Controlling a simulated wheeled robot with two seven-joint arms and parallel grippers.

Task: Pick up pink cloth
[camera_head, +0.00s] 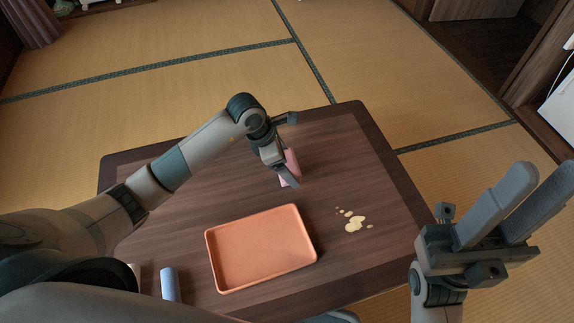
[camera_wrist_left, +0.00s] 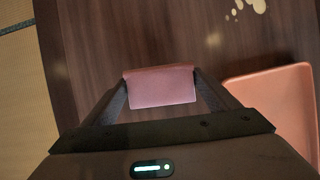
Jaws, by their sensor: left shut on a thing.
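The pink cloth (camera_head: 291,167) is between the fingers of my left gripper (camera_head: 285,176), over the far part of the dark wooden table. In the left wrist view the cloth (camera_wrist_left: 160,86) looks like a small folded piece, with a finger of the left gripper (camera_wrist_left: 160,92) at each side. The left gripper is shut on it. I cannot tell whether the cloth touches the table. My right gripper (camera_head: 512,205) is at the right, beyond the table edge, with its two fingers apart and nothing between them.
The low table (camera_head: 350,140) stands on tatami. An orange tray (camera_head: 262,250) lies at its near middle, with a pale yellow spill (camera_head: 354,224) to its right. A blue cylindrical thing (camera_head: 170,285) is near the front left. The table's far right part is clear.

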